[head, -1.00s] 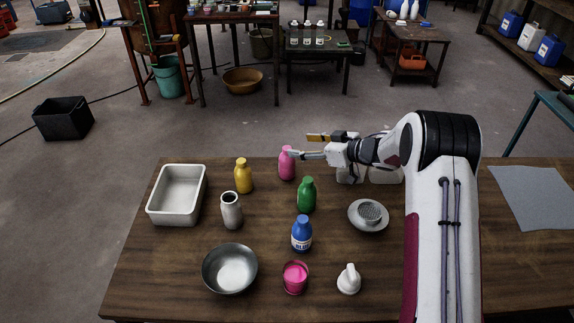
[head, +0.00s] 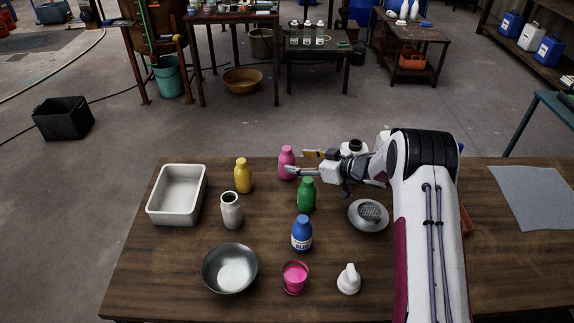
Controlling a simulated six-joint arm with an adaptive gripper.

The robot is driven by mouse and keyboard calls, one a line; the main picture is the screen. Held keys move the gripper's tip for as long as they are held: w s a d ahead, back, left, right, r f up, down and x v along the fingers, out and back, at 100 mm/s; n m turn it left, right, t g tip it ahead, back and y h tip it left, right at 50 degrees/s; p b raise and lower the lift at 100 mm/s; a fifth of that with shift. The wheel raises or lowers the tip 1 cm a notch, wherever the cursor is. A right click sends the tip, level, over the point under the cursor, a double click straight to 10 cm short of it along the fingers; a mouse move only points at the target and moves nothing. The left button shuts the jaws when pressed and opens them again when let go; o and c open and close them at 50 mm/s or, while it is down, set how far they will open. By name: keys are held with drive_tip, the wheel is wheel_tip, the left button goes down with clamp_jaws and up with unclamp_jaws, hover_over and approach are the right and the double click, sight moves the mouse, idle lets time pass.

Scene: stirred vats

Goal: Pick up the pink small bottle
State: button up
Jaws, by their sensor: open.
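The pink small bottle (head: 286,160) stands upright near the far edge of the wooden table, between the yellow bottle and the green bottle. My gripper (head: 297,162) is open and points left at it. One finger is just right of the bottle's body and the other, nearer finger reaches along its front side. I cannot tell whether either finger touches it. Most of the bottle is in plain view.
A yellow bottle (head: 243,175) and a grey-white bottle (head: 231,210) stand left, a green bottle (head: 306,196) close in front. A white tray (head: 159,213), steel bowl (head: 229,268), blue bottle (head: 302,234), pink cup (head: 295,277), white object (head: 348,280) and strainer (head: 356,218) are spread around.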

sight(293, 159)
drive_tip(key=shift+x, duration=3.1)
drive_tip(key=c, duration=1.4)
drive_tip(key=shift+r, duration=0.15)
drive_tip(key=shift+c, duration=0.2)
drive_tip(key=shift+r, duration=4.85)
